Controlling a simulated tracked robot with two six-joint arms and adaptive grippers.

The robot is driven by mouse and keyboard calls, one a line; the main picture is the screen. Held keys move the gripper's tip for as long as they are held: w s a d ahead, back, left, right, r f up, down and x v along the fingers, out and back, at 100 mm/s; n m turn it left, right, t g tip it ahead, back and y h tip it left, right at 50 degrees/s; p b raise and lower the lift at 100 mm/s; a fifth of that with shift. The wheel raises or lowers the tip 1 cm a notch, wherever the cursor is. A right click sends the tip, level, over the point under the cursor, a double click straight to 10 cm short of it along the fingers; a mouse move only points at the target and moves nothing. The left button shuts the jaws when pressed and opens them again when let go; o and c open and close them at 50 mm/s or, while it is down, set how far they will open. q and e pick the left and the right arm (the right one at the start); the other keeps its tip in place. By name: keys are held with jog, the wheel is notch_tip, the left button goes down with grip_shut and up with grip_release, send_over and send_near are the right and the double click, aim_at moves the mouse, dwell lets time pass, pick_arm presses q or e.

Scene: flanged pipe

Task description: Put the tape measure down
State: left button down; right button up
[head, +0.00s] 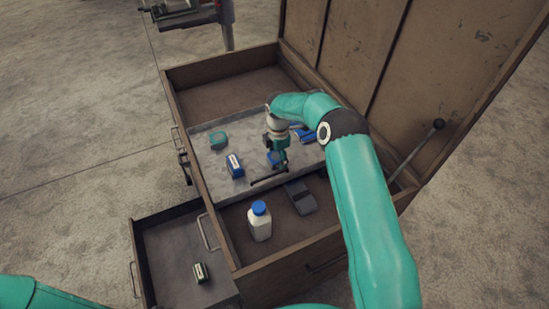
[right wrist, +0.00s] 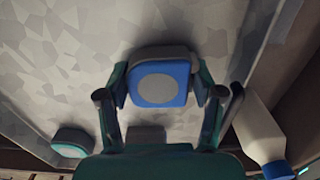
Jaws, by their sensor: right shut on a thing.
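The tape measure (right wrist: 158,84) is blue with a round grey disc on its face and a dark grey edge. My right gripper (right wrist: 160,98) is shut on it, one finger on each side. In the head view, the tape measure (head: 272,158) shows as a small blue patch, partly hidden by my right gripper (head: 277,157), over the grey tray (head: 205,172). In the wrist view a dark patch like a shadow lies apart from it on the tray, so it seems held above the surface. My left gripper is not in view; only a teal arm part shows at bottom left.
A teal item (head: 218,141), a blue-and-white item (head: 235,166) and another blue item (head: 303,134) lie on the tray. A white bottle with blue cap (head: 259,224) and a dark grey item (head: 300,197) are in front. An open drawer (head: 165,250) holds a small item (head: 200,272).

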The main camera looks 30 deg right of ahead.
jog(key=shift+f, duration=0.1)
jog(key=o, duration=1.4)
jog(key=shift+c, duration=0.2)
notch_tip(320, 180, up, 12)
jog(key=b, duration=0.1)
